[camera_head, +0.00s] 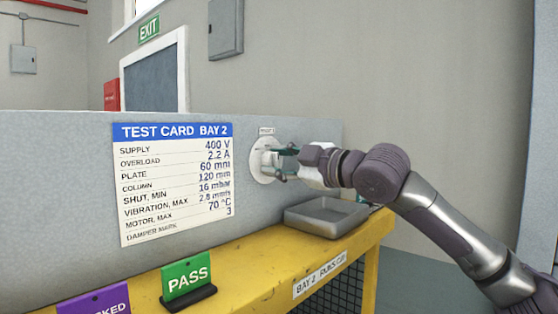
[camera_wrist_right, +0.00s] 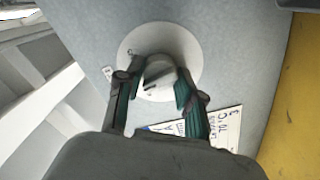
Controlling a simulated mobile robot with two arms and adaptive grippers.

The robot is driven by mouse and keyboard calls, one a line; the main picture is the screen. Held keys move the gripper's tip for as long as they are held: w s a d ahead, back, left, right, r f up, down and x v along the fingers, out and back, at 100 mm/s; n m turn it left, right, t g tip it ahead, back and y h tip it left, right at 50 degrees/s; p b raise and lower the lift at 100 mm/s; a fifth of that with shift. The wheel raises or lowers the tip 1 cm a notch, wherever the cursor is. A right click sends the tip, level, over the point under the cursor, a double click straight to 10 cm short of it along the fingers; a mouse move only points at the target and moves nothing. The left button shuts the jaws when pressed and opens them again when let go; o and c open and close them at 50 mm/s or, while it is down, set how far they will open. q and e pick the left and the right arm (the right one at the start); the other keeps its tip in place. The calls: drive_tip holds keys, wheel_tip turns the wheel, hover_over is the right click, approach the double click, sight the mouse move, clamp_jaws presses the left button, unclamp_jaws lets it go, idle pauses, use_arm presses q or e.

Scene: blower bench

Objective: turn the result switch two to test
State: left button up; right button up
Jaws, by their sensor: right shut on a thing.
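The result switch (camera_head: 259,161) is a pale round plate with a knob, set on the grey panel to the right of the test card. A small label (camera_head: 266,131) sits above it, too small to read surely. In the right wrist view the switch's round plate (camera_wrist_right: 188,48) and its grey-white knob (camera_wrist_right: 158,74) show, with a dark mark on the knob. My right gripper (camera_head: 284,163) reaches in from the right. Its two green-padded fingers are shut on the knob, one on each side, as the wrist view (camera_wrist_right: 155,88) also shows. My left gripper is out of view.
The test card (camera_head: 172,185) hangs on the grey panel (camera_head: 60,170). A metal tray (camera_head: 327,217) stands on the yellow bench (camera_head: 240,262) below my right wrist. A green PASS sign (camera_head: 187,278) and a purple sign (camera_head: 95,303) stand at the front left.

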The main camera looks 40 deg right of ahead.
drive_tip(key=shift+m, duration=0.9)
drive_tip(key=o, duration=1.2)
drive_tip(key=shift+c, duration=0.2)
drive_tip(key=shift+s+a+r, duration=0.15)
drive_tip(key=shift+s, duration=0.65)
drive_tip(key=s+d, duration=0.1)
drive_tip(key=s, duration=0.9)
drive_tip(key=shift+s+d+f, duration=0.15)
drive_tip(key=shift+f, duration=0.05)
